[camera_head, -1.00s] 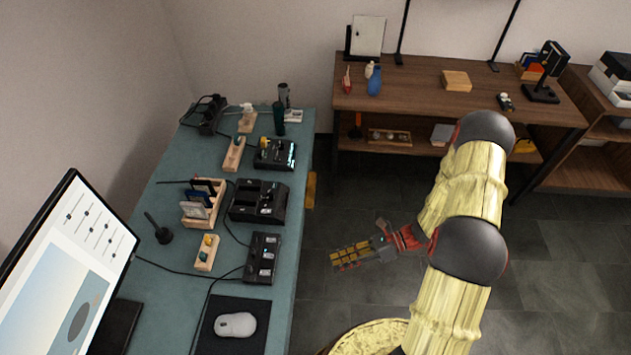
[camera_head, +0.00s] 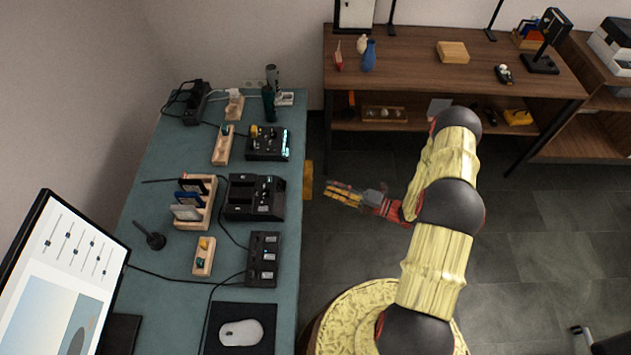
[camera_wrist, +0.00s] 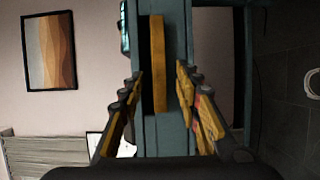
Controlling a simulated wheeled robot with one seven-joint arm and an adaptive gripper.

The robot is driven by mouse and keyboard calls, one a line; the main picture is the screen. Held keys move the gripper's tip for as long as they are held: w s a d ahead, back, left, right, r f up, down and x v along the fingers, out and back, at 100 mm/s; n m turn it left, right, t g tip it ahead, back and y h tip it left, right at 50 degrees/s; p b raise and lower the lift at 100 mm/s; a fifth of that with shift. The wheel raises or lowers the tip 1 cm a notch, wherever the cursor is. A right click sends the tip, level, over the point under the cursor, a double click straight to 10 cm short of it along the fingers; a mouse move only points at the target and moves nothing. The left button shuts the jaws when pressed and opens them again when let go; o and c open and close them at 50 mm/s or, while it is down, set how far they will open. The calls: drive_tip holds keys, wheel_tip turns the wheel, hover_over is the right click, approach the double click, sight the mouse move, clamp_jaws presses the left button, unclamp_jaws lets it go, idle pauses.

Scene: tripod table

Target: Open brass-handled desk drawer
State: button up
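The brass handle (camera_head: 308,180) is a flat yellow bar on the right-hand side of the teal desk (camera_head: 290,300). In the wrist view the handle (camera_wrist: 158,65) is a long upright bar in front of a teal panel (camera_wrist: 153,135). My gripper (camera_head: 329,190) is just right of the handle in the head view, with a small gap to it. In the wrist view my gripper (camera_wrist: 158,84) has its yellow-padded fingers apart, one on each side of the handle's line. Nothing is held. The drawer's outline is hard to make out.
The desk top carries a monitor (camera_head: 65,270), a mouse (camera_head: 240,332), black devices and wooden holders. A brown wooden shelf table (camera_head: 415,65) stands at the back. Dark tiled floor (camera_head: 540,240) is open to the right of my arm.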

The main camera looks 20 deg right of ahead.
drive_tip(key=b+x, duration=0.1)
drive_tip(key=x, duration=0.6)
drive_tip(key=shift+s, duration=0.1)
drive_tip(key=shift+c, duration=0.6)
clamp_jaws()
drive_tip(key=shift+s+f, duration=0.15)
